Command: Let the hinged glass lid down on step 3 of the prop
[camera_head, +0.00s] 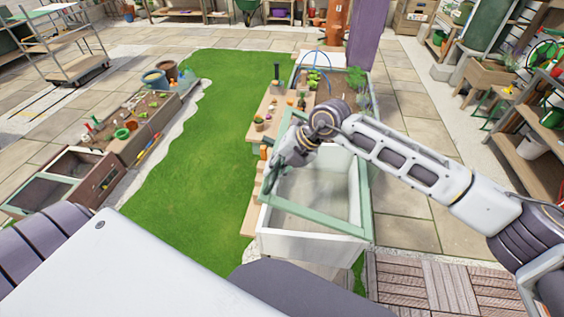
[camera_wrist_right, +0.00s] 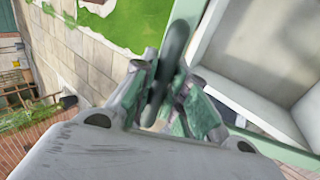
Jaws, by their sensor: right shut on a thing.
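The glass lid (camera_head: 318,218) has a pale green frame and lies over a white-walled box (camera_head: 310,245) in the head view. Its near edge looks raised a little above the box's front wall, though the exact gap is hard to tell. My right gripper (camera_head: 274,172) is at the lid's left side. In the right wrist view my right gripper (camera_wrist_right: 165,95) is shut on a dark green bar (camera_wrist_right: 178,45). I cannot tell whether this bar belongs to the lid or the prop. The prop's steps are not clearly visible. My left gripper is out of view.
A wooden bench (camera_head: 257,135) with small pots and plants stands along the box's left. Green grass (camera_head: 190,160) lies further left, with a wooden planter bed (camera_head: 150,120) beyond. Paving (camera_head: 420,130) to the right is mostly clear. Shelves (camera_head: 540,130) stand at the far right.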

